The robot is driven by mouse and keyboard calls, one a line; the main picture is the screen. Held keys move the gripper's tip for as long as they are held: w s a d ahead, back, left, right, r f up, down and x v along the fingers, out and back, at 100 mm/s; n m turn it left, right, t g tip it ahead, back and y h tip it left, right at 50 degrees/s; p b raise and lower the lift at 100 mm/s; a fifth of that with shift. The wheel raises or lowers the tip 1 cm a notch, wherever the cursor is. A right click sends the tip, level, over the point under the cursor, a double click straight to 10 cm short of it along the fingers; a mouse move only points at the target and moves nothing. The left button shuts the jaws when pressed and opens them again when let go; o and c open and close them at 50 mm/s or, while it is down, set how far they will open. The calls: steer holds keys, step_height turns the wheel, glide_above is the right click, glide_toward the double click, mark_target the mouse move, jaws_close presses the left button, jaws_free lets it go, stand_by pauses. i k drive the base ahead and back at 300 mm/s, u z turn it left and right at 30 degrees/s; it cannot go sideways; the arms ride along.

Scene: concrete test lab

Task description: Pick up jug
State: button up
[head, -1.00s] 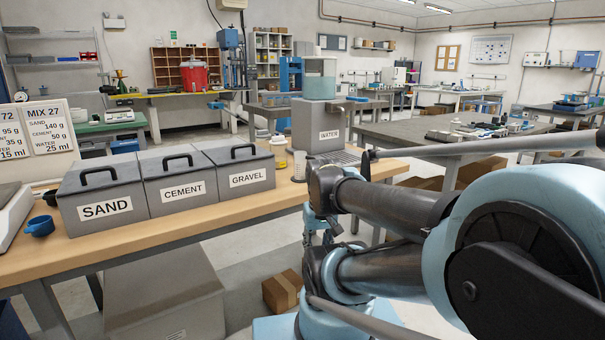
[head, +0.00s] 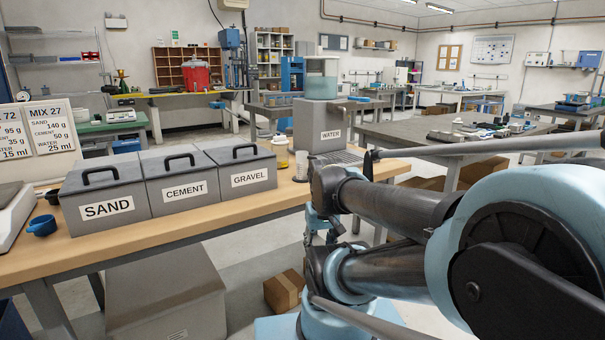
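My arm reaches in from the right. What looks like my gripper (head: 318,232) hangs below the arm's wrist, off the bench's front edge and apart from the vessels. Its fingers are partly hidden, so I cannot tell whether it is open.
Lidded bins marked sand (head: 105,210), cement (head: 185,190) and gravel (head: 250,181) fill the bench (head: 215,222) middle. A blue cup or scoop (head: 42,226) sits at the left, near a recipe board (head: 45,135). A cardboard box (head: 284,291) lies on the floor below.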

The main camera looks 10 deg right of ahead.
mark_target(301, 157)
steer(key=z, duration=1.3)
steer(key=k, duration=1.5)
steer(key=u, duration=0.35)
steer(key=i, duration=1)
steer(key=z, duration=0.05)
